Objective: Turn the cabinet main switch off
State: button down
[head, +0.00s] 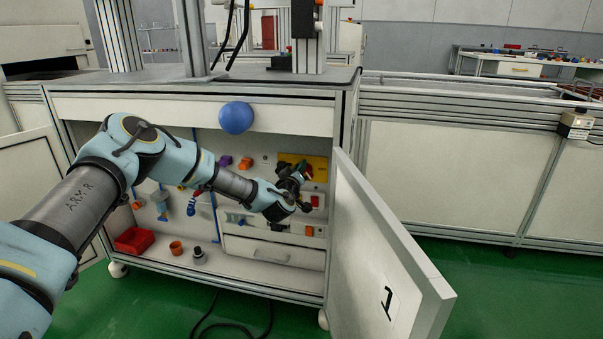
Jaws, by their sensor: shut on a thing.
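The cabinet main switch sits on a yellow plate (318,163) on the back panel inside the open cabinet. A small red part of the switch (309,171) shows beside my fingers. My gripper (303,171) is at the plate, shut on the switch knob. The gripper and wrist cover most of the knob, so its turned position cannot be read.
The cabinet door (385,255), marked 1, stands open close to the right of my gripper. A red rocker (315,202) and orange parts are on the panel below. A blue ball (236,118) is at the top edge.

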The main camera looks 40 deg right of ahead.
jog(key=n+b, duration=0.2)
jog(key=n, duration=0.1)
jog(key=f+n+b, duration=0.1)
jog(key=n+b, duration=0.1)
jog(key=n, duration=0.2)
jog(key=w+f+n+b, duration=0.1)
jog(key=n+b, duration=0.1)
jog(key=n, duration=0.1)
jog(key=shift+a+f, duration=0.2)
jog(key=shift+a, duration=0.1)
jog(key=shift+n, duration=0.4)
jog(key=c, duration=0.8)
grip_release()
jog(key=shift+s+a, duration=0.1)
jog(key=p+v, duration=0.1)
jog(key=v, duration=0.9)
jog(key=shift+a, duration=0.25)
jog(key=shift+s, duration=0.1)
